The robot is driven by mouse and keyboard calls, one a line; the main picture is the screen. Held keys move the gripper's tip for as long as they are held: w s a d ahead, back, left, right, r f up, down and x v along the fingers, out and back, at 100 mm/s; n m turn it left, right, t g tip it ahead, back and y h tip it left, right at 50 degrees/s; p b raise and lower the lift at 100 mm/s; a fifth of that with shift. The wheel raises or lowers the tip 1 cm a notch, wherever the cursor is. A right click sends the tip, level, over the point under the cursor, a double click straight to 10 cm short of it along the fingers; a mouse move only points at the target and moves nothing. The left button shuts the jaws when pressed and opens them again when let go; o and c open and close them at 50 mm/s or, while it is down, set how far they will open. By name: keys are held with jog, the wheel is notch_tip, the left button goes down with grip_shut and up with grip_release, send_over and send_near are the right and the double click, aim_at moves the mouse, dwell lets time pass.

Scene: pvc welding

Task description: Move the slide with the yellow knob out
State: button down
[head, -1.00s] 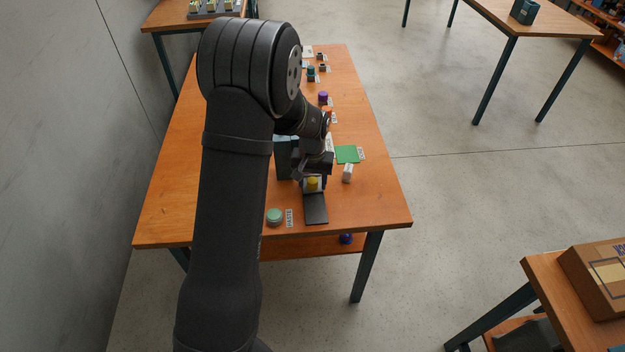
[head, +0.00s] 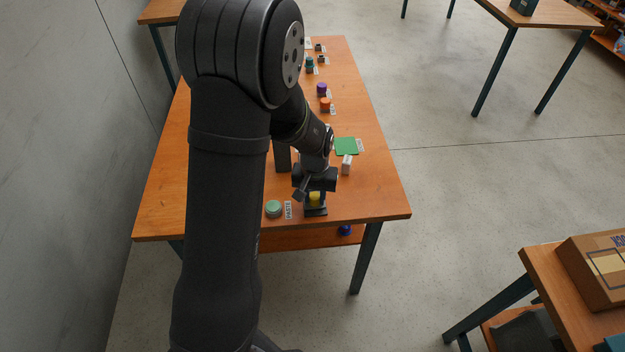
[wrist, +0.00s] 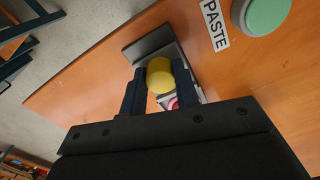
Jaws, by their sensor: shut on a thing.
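The yellow knob (head: 315,197) stands on a slide near the front edge of the wooden table. In the wrist view the yellow knob (wrist: 160,76) is between the two fingers of my gripper (wrist: 160,88), which is shut on it. The slide (wrist: 184,62) under the knob is light on top, with a dark grey track (wrist: 148,44) beside and beyond it. Something pink or red (wrist: 172,103) shows on the slide behind the knob. In the head view my gripper (head: 314,190) is over the slide, and the arm hides part of the fixture.
A green round lid (wrist: 266,12) sits near a PASTE label (wrist: 214,24); the lid also shows in the head view (head: 273,208). Orange and purple items stand farther back. The front table edge is close.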

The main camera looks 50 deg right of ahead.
jog(key=shift+s+a, duration=0.65)
jog(key=shift+a, duration=0.05)
jog(key=c, duration=1.1)
grip_release()
jog(key=shift+s, duration=0.1)
jog(key=shift+r, duration=0.1)
jog(key=shift+d+r, duration=0.1)
jog(key=shift+r, duration=0.2)
notch_tip(320, 180, up, 17)
jog(key=shift+f, duration=0.2)
jog(key=shift+f, duration=0.1)
